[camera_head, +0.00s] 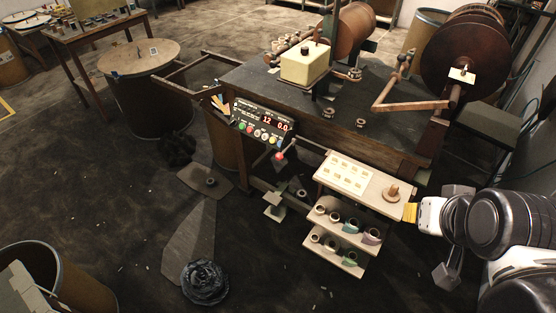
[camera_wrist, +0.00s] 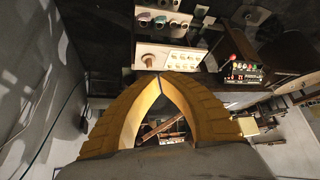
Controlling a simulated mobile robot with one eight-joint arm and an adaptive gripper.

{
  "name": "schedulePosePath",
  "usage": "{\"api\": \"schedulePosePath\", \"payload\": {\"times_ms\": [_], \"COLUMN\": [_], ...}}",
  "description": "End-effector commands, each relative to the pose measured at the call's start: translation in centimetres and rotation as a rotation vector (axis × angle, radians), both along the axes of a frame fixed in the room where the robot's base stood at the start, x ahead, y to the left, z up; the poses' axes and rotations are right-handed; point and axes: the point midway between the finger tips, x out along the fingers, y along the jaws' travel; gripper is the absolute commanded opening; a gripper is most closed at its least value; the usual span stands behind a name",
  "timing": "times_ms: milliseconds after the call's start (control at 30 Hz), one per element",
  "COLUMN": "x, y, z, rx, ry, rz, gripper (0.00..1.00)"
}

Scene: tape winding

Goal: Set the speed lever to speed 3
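The speed lever looks to be the red-knobbed lever (camera_head: 281,156) just below the control panel (camera_head: 263,122) on the front of the winding machine. Its red knob also shows in the wrist view (camera_wrist: 235,57), beside the lit panel (camera_wrist: 245,71). Which speed it is set to cannot be read. The panel display reads 12 and 0.0. My gripper (camera_head: 410,212) has yellow fingers and is at the right end of the cream shelf unit, well to the right of the lever. In the wrist view its fingertips (camera_wrist: 162,77) meet, with nothing between them.
The cream shelf unit (camera_head: 360,176) has a wooden knob (camera_head: 393,191) on its top and small rolls on lower shelves. A large brown reel (camera_head: 465,55) stands at the back right. A black coil (camera_head: 204,282) lies on the floor.

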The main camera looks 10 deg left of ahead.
Motion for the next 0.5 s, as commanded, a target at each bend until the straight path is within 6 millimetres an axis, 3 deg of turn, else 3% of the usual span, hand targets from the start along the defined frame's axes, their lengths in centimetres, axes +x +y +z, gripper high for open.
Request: {"api": "schedulePosePath", "payload": {"times_ms": [167,333,500], "x": [3.1,9.3,15.8], "y": [1.4,4.4,8.0], "z": [1.1,1.8,0.7], "rx": [0.106,0.325,0.554], "ry": [0.000,0.017,0.060], "rz": [-0.081,-0.254,-0.442], "gripper": [0.00,0.00,0.00]}}
